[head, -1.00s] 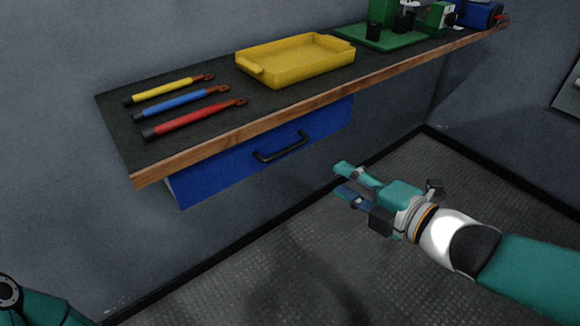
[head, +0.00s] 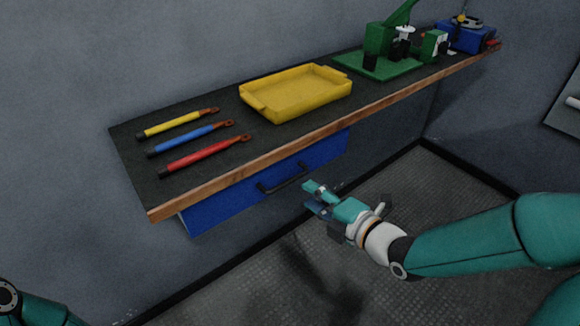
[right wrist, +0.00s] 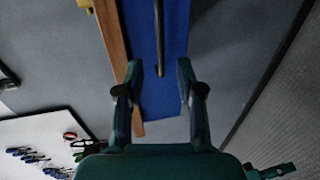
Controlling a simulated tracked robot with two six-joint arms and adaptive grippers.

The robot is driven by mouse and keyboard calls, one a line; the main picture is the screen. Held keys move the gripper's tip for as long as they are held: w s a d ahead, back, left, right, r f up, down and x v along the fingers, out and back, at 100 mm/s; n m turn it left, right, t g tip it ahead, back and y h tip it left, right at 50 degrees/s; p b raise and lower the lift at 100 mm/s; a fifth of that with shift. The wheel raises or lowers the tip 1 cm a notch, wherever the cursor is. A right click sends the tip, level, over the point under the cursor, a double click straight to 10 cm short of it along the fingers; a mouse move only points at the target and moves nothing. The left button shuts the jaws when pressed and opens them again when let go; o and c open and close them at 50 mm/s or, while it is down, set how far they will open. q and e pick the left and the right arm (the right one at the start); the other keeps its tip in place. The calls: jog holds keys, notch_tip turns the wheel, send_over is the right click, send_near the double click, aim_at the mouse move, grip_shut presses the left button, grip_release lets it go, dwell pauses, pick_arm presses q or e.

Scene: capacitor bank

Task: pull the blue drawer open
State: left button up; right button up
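The blue drawer (head: 225,204) sits under the workbench top, its front close under the wooden edge. Its dark bar handle (head: 284,181) is on the front. My right gripper (head: 308,196) is open and empty, just right of and slightly below the handle in the head view. In the right wrist view the gripper (right wrist: 158,80) has its two fingers apart, with the handle (right wrist: 159,40) lined up with the gap between them and the blue drawer front (right wrist: 175,60) behind. I see no contact with the handle. My left gripper is not in view.
The bench top (head: 140,180) carries yellow, blue and red handled tools (head: 205,155), a yellow tray (head: 295,93) and a green device (head: 385,65). A wall stands behind the bench. Floor (head: 420,190) below and in front of the drawer is clear.

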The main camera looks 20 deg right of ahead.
aim_at(290, 179)
jog(key=p+x, duration=0.2)
jog(key=shift+w+r+p, duration=0.1)
jog(key=shift+w+p, duration=0.1)
jog(key=shift+p, duration=0.15)
pick_arm(q)
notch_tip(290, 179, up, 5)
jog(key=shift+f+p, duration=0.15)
jog(key=shift+p, duration=0.2)
pick_arm(e)
jog(key=x, duration=0.6)
jog(key=shift+w+f, duration=0.2)
jog(key=shift+f, duration=0.1)
grip_shut()
